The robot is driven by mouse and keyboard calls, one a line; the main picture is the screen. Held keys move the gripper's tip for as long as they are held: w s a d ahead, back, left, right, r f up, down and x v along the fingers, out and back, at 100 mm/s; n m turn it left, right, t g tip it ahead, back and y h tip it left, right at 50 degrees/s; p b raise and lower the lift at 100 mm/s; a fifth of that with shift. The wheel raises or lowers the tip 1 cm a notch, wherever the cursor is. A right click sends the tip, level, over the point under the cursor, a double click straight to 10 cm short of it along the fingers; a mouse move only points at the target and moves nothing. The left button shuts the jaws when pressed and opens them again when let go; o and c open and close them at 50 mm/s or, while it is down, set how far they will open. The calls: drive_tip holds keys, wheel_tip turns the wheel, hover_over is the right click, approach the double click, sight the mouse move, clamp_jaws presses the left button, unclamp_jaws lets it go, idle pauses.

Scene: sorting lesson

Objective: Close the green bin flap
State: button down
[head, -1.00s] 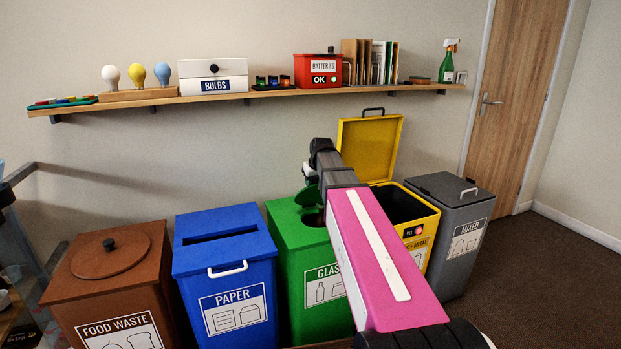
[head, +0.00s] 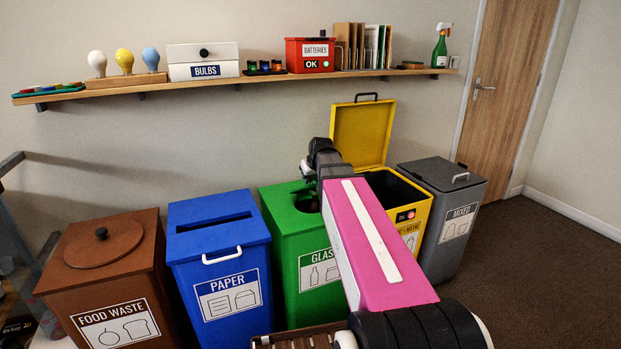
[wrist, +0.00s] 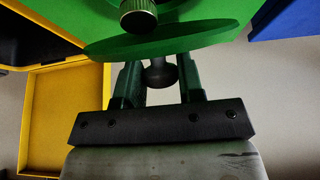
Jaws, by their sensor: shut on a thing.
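The green bin (head: 283,225), labelled GLASS, stands between the blue bin and the yellow bin. Its dark round opening (head: 307,203) shows partly beside my arm in the head view, where my arm hides the rest of the lid. In the wrist view, the round green flap (wrist: 215,38) is seen nearly edge-on, standing away from the bin top. My gripper (wrist: 158,84) has its fingers on either side of the flap's black knob (wrist: 159,74) and is shut on it. In the head view my fingers are hidden behind my arm.
The yellow bin (head: 421,212) has its lid (head: 362,130) standing open close to my arm. The blue paper bin (head: 218,228), brown food bin (head: 102,280) and grey mixed bin (head: 445,200) stand in the row. A shelf (head: 215,82) runs along the wall above.

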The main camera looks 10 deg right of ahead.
drive_tip(key=shift+s, duration=0.1)
drive_tip(key=c, duration=0.7)
unclamp_jaws()
drive_tip(key=shift+c, duration=0.2)
drive_tip(key=shift+r, duration=0.1)
drive_tip(key=v, duration=1)
drive_tip(key=shift+s+r, duration=0.2)
drive_tip(key=shift+s, duration=0.05)
